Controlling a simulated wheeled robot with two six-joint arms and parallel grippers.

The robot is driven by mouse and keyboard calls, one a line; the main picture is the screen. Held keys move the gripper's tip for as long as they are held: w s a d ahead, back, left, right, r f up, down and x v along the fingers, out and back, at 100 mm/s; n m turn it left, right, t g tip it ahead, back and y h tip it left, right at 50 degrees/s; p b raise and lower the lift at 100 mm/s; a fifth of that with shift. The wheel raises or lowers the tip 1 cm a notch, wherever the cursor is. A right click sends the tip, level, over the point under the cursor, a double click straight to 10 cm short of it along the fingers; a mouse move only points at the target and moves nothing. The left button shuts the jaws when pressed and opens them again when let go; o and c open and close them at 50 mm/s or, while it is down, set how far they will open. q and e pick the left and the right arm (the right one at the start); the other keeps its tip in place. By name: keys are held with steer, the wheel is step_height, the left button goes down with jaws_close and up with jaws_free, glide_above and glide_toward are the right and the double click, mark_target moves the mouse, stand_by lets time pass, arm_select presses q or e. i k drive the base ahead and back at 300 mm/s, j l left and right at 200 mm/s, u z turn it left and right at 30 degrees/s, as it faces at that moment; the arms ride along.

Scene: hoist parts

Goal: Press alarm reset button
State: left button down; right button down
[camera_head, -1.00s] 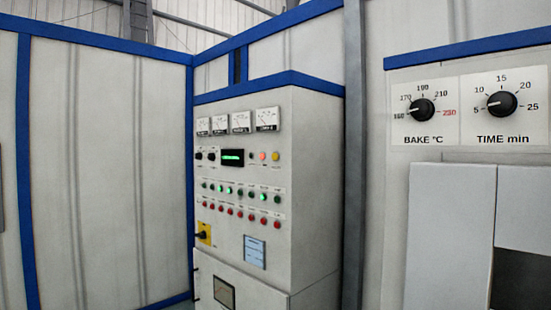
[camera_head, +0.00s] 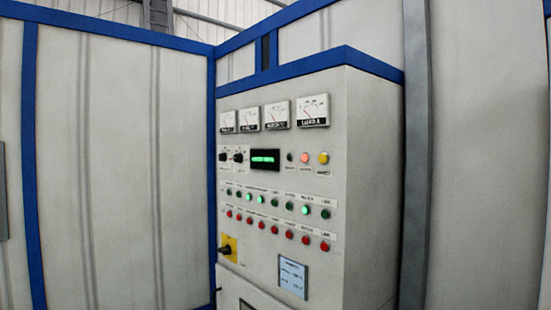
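A tall grey control cabinet (camera_head: 370,200) with a blue top edge stands in the middle of the head view. Its front carries a green digital display (camera_head: 265,160). Right of the display are a small dark button (camera_head: 290,157), a lit orange-red button (camera_head: 305,158) and a yellow button (camera_head: 323,158). Their labels are too small to read, so I cannot tell which is the alarm reset button. Below are a row of green buttons or lamps (camera_head: 262,199), some lit, and a row of red ones (camera_head: 262,225). Neither of my grippers is in view.
Several analogue meters (camera_head: 312,111) sit along the cabinet's top. Two black knobs (camera_head: 238,157) are left of the display. A yellow-plated switch (camera_head: 228,248) and a small screen (camera_head: 293,276) are lower down. Pale blue-framed wall panels (camera_head: 120,160) stand behind.

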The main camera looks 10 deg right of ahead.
mark_target(323, 157)
steer(key=i+l+u, duration=0.1)
steer(key=i+u, duration=0.3)
steer(key=i, duration=0.6)
